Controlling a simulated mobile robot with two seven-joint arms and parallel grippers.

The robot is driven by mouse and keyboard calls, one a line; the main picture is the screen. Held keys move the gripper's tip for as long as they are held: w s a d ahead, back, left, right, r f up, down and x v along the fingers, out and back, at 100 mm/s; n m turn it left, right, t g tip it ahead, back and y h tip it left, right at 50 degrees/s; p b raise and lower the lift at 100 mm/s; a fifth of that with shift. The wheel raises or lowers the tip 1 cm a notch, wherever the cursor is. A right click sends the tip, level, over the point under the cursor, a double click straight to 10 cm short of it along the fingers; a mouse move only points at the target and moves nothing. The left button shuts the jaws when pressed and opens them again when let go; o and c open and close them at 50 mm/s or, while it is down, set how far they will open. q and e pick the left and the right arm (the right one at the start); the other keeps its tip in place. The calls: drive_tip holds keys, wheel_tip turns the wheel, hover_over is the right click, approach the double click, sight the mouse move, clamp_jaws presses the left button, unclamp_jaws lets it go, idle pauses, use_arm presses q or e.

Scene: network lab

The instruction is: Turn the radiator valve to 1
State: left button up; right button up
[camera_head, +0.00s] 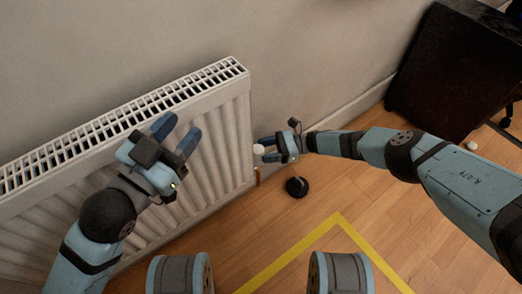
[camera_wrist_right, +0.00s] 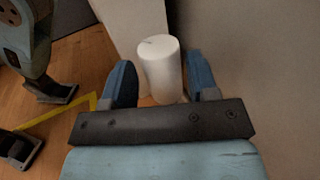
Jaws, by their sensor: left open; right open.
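A white radiator (camera_head: 215,125) stands against the wall at the left of the head view. The white cylindrical radiator valve (camera_head: 258,149) is at its right side. In the right wrist view the valve (camera_wrist_right: 161,70) stands between the two blue fingers, with visible gaps on both sides; a small dark mark shows on its end, but no number is readable. My right gripper (camera_head: 263,149) is open around the valve. My left gripper (camera_head: 176,134) is open and empty in front of the radiator.
A black cabinet (camera_head: 455,65) stands at the back right. A small black round object (camera_head: 297,187) is on the wooden floor below my right gripper. Yellow tape (camera_head: 338,216) marks the floor.

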drive_tip(key=v, duration=1.1)
drive_tip(key=shift+d, duration=0.35)
